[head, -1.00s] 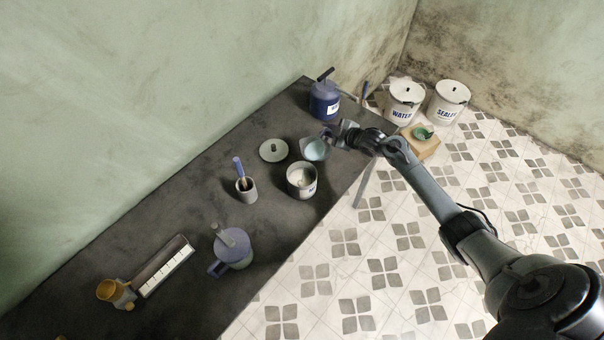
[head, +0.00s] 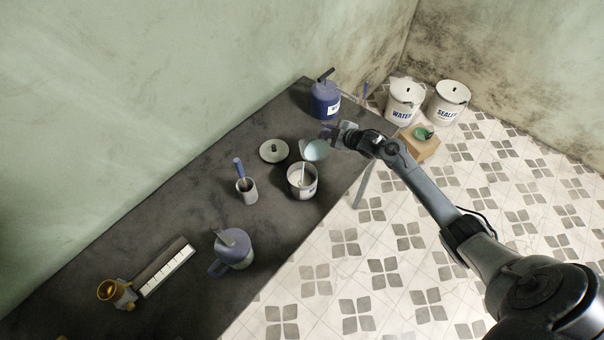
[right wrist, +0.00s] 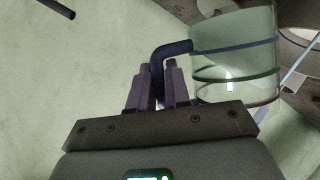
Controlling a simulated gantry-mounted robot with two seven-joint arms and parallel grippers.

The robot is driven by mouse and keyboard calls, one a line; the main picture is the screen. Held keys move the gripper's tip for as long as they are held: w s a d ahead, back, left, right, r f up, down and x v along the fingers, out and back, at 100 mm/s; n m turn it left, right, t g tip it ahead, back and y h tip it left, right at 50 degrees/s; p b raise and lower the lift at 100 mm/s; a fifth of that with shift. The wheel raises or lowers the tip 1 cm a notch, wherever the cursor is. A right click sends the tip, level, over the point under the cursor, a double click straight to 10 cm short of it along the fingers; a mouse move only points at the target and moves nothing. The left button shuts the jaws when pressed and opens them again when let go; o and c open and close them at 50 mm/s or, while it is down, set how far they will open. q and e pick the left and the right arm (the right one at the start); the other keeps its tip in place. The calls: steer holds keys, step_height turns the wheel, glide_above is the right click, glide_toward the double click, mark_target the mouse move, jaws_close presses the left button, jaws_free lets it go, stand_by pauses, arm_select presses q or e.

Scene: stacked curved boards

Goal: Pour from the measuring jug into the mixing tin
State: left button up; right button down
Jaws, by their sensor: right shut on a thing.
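The measuring jug (head: 316,150) is a clear vessel with a pale blue look, held tilted above and just behind the mixing tin. It also shows in the right wrist view (right wrist: 235,60), with dark bands and a dark bent handle. My right gripper (head: 330,136) is shut on that handle; its purple fingers show in the right wrist view (right wrist: 160,88). The mixing tin (head: 302,188) is white and open, upright near the table's front edge. A thin pale streak runs from the jug's lip down into the tin. My left gripper is out of view.
On the dark table (head: 190,200) stand a grey lid (head: 273,151), a cup with a blue-handled tool (head: 247,192), a purple lidded jug (head: 233,250), a white-keyed strip (head: 167,267), an orange-brown holder (head: 117,293) and a blue canister (head: 324,100). White buckets (head: 405,103) stand on the floor.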

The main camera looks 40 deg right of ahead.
steer(key=shift+s+a+r, duration=0.1)
steer(key=shift+a, duration=0.05)
stand_by(0.5)
stand_by(0.6)
steer(key=shift+a, duration=0.15)
stand_by(0.5)
steer(key=shift+r, duration=0.1)
steer(key=shift+n, duration=0.3)
steer(key=shift+h, duration=0.3)
steer(key=shift+a, duration=0.15)
stand_by(0.4)
steer(key=shift+r, duration=0.1)
steer(key=shift+s, duration=0.1)
